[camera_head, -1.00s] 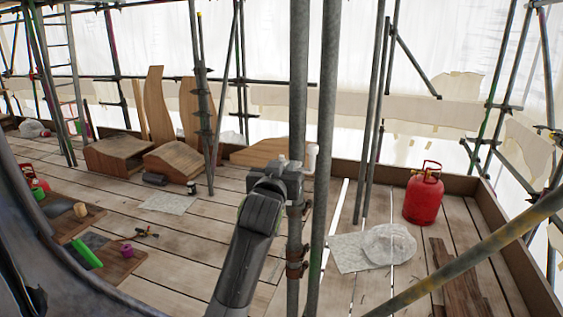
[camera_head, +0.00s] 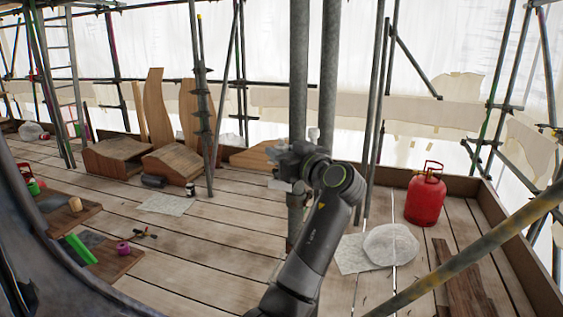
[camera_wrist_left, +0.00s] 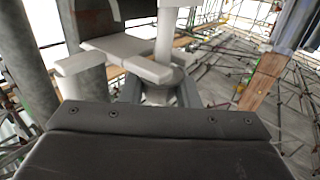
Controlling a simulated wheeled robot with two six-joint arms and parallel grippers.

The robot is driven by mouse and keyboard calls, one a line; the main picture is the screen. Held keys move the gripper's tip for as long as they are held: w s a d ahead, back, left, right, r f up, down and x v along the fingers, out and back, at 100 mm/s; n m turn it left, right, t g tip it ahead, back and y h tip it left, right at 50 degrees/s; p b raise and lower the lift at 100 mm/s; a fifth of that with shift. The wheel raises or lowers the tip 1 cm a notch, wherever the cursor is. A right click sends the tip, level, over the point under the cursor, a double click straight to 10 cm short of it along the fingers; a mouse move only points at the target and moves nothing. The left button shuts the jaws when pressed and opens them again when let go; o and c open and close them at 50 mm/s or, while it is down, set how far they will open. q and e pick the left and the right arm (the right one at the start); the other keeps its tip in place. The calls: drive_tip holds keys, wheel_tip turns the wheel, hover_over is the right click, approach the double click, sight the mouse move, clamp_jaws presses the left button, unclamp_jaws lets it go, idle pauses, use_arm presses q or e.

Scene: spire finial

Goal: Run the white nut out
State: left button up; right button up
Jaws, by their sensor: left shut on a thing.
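My left gripper (camera_head: 292,165) is at the upright scaffold poles in the middle of the head view. In the left wrist view its two fingers (camera_wrist_left: 160,93) are shut on the white nut (camera_wrist_left: 160,80), a pale flanged piece. A white upright stem (camera_wrist_left: 166,32) rises above the nut, beside a flat white bar (camera_wrist_left: 128,55). The white stem's top (camera_head: 313,133) shows just above my gripper in the head view. The nut itself is hidden there behind my wrist. How far it sits along the stem cannot be told. My right gripper is not in view.
Two grey poles (camera_head: 327,75) stand close to my left gripper. A red gas bottle (camera_head: 426,198) and a clear plastic bundle (camera_head: 391,245) are on the planks to the right. Wooden pieces (camera_head: 172,161) stand at the back left. A slanting pole (camera_head: 470,255) crosses the right foreground.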

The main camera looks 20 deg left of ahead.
use_arm(q)
drive_tip(key=shift+n+g+y+b, duration=0.5)
drive_tip(key=shift+n+g+y, duration=0.25)
drive_tip(key=shift+g, duration=0.25)
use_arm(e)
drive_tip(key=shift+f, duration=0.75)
use_arm(q)
drive_tip(key=o, duration=1)
drive_tip(key=shift+c, duration=0.2)
drive_tip(key=shift+n, duration=0.25)
use_arm(e)
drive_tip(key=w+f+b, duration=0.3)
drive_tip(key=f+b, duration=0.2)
drive_tip(key=b, duration=0.3)
use_arm(q)
drive_tip(key=b+v, duration=0.4)
drive_tip(key=v, duration=1.3)
drive_tip(key=shift+d, duration=0.25)
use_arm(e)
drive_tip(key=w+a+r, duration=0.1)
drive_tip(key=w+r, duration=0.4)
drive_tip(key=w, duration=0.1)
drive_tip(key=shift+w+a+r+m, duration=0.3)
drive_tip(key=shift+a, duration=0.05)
